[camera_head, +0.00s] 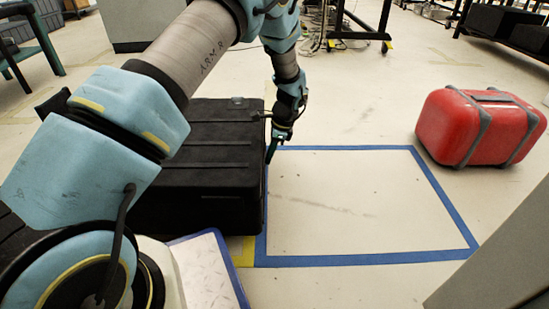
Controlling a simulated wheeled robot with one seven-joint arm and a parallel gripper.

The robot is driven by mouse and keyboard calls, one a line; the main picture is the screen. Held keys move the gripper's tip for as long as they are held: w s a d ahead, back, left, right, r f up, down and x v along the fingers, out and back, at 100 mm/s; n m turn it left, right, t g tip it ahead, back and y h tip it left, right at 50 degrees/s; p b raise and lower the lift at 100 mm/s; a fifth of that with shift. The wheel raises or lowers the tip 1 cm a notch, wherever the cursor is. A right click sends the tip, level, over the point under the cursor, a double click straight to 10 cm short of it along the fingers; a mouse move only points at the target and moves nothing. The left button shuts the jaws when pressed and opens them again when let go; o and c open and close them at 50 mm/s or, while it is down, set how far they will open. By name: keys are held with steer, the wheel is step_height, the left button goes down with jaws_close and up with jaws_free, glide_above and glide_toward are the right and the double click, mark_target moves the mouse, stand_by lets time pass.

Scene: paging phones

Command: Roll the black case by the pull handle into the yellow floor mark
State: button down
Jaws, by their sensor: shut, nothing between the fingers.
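The black case (205,150) is on the floor left of centre, its left part hidden behind my arm. I cannot make out its pull handle for certain. A patch of yellow floor mark (242,251) shows at the case's near right corner; I cannot tell how much more lies under the case. My gripper (270,158) is shut and empty, pointing down beside the case's right side, near the blue outline's far left corner. I cannot tell whether it touches the case.
A blue tape rectangle (362,259) outlines bare floor right of the black case. A red suitcase (450,127) lies beyond its right side. A grey panel (500,262) fills the near right corner. A green-framed chair (45,40) and a wheeled stand (360,35) are farther back.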

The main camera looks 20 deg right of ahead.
steer(key=w+a+p, duration=0.1)
steer(key=a+p, duration=0.1)
steer(key=w+a+p, duration=0.1)
steer(key=a+p, duration=0.2)
steer(key=w+a+p, duration=0.1)
steer(key=a+p, duration=0.1)
steer(key=shift+w+a+r, duration=0.25)
steer(key=shift+w+a+f, duration=0.2)
steer(key=shift+a+f, duration=0.05)
steer(key=shift+a, duration=0.15)
steer(key=shift+d, duration=0.1)
